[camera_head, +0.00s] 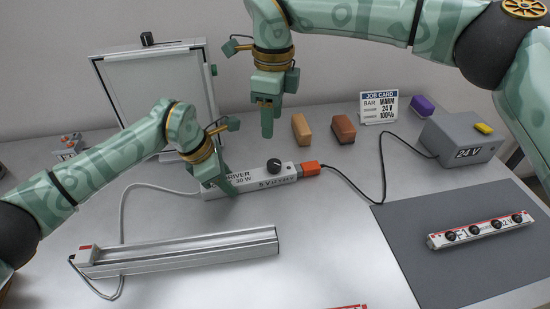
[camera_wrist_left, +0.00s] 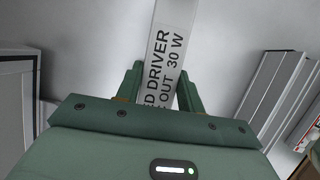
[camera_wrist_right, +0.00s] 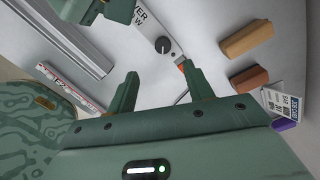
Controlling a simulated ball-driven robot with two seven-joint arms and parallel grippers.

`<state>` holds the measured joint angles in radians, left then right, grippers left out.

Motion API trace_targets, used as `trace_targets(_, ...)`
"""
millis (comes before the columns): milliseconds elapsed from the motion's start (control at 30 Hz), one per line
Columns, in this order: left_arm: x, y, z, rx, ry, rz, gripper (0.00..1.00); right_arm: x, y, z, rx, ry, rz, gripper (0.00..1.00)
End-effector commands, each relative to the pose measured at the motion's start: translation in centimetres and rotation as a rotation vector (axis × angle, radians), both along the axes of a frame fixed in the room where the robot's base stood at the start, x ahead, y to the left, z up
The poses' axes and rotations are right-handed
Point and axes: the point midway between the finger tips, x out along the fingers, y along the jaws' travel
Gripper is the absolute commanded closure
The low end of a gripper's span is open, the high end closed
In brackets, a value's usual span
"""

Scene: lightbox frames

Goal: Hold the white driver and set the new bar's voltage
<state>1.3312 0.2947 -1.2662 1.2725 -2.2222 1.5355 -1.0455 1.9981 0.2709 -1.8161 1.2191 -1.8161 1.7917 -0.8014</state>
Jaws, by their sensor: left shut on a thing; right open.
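The white driver (camera_head: 250,182), printed "DRIVER" and "30 W", lies on the table with a black knob (camera_head: 274,165) on top and an orange plug (camera_head: 308,169) at its right end. My left gripper (camera_head: 222,184) is shut on the driver's left part; the left wrist view shows the driver (camera_wrist_left: 168,45) between both fingers. My right gripper (camera_head: 267,122) is open and empty, above and behind the driver; the knob (camera_wrist_right: 162,45) lies beyond its fingertips in the right wrist view. An aluminium bar (camera_head: 180,255) lies at front left.
A grey box marked 24 V (camera_head: 460,140) stands right, cabled to the orange plug. A dark mat (camera_head: 420,270) holds a strip with several knobs (camera_head: 480,232). Orange (camera_head: 301,130), brown (camera_head: 343,129) and purple (camera_head: 422,106) blocks stand behind. A framed panel (camera_head: 155,85) stands back left.

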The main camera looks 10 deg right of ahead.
Motion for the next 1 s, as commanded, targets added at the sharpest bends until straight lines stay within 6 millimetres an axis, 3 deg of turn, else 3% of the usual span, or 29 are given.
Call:
trace_targets(600,-0.1,0.1,-0.1,0.003,0.002,0.000,0.91,0.1,-0.6,-11.1,-0.023,0.003,-0.011,0.48)
trace_targets(1000,-0.1,0.1,-0.2,0.003,0.002,0.000,0.91,0.1,-0.6,-12.2,-0.022,0.001,-0.012,0.48)
